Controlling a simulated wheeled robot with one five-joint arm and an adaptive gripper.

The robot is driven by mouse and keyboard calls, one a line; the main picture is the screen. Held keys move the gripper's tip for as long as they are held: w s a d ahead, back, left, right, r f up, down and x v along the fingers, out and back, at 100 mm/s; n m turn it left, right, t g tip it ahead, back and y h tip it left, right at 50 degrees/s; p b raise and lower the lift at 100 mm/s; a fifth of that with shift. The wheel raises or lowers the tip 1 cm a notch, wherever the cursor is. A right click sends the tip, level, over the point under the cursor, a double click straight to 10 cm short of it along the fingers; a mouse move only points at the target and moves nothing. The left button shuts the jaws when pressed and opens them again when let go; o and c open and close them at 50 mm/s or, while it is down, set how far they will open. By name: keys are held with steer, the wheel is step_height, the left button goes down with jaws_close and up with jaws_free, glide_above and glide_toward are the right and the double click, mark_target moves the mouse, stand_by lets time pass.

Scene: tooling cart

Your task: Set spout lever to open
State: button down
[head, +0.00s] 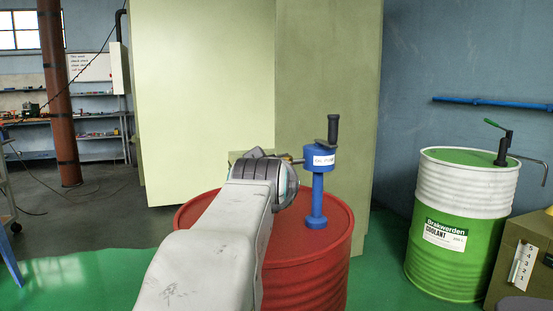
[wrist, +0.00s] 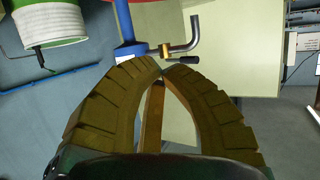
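A blue pump (head: 317,190) labelled as an oil pump stands upright on a red drum (head: 308,272), with a dark crank handle (head: 333,130) on top. In the wrist view, the curved grey spout (wrist: 186,43) sticks out beside the blue pump (wrist: 126,20). A brass valve (wrist: 166,50) sits on the spout, with a short dark lever (wrist: 184,61) lying roughly crosswise. My gripper (wrist: 163,69) has its ridged fingers' tips nearly together just below the lever's left end. I cannot tell whether they touch it.
A green-and-white coolant drum (head: 461,230) with its own pump stands at the right. A brown cabinet (head: 520,250) with a numbered label is beside it. A large pale panel (head: 205,90) rises behind the red drum.

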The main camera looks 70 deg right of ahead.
steer(key=r+m, duration=0.1)
steer(key=m, duration=0.4)
steer(key=r+m+h, duration=0.1)
steer(key=m, duration=0.5)
steer(key=d+r+m+h, duration=0.1)
steer(key=r+m, duration=0.1)
steer(key=m, duration=0.4)
steer(key=shift+r+t, duration=0.1)
steer(key=shift+t, duration=0.3)
steer(key=shift+w+d, duration=0.1)
